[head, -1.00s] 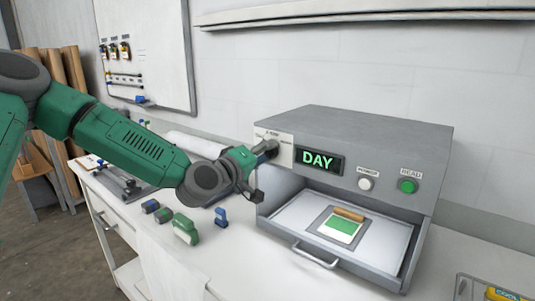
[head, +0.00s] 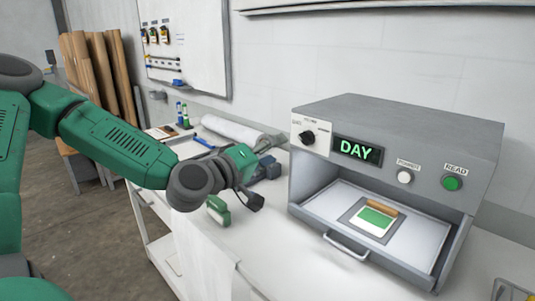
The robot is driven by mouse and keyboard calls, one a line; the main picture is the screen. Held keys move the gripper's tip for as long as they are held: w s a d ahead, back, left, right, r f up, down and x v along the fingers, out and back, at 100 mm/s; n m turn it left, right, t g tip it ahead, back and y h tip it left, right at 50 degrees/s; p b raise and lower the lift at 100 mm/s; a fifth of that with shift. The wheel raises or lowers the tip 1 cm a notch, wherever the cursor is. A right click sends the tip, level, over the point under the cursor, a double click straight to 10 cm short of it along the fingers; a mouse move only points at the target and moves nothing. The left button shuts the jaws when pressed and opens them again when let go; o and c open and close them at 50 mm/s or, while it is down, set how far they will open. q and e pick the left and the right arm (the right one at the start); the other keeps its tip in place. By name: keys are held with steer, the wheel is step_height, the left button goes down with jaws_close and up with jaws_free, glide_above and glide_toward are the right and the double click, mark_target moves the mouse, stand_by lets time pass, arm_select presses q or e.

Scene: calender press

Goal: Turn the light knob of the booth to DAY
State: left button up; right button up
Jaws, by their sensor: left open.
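The booth (head: 420,130) is a grey box on the white table. Its black light knob (head: 307,137) sits on a white plate at the upper left of the front. The display (head: 357,151) beside it reads DAY in green letters. My left gripper (head: 262,172) is open and empty, to the left of the booth and apart from the knob. The small lettering around the knob is too small to read. My right gripper is not in view.
The booth's tray (head: 420,243) holds a card with a green patch (head: 375,217). A white button (head: 404,177) and a green button (head: 452,183) are on the front. Paper rolls (head: 235,132) lie behind.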

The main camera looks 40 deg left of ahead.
arm_select(q)
steer(key=shift+s+a, duration=0.1)
steer(key=shift+s, duration=0.9)
steer(key=shift+f, duration=0.1)
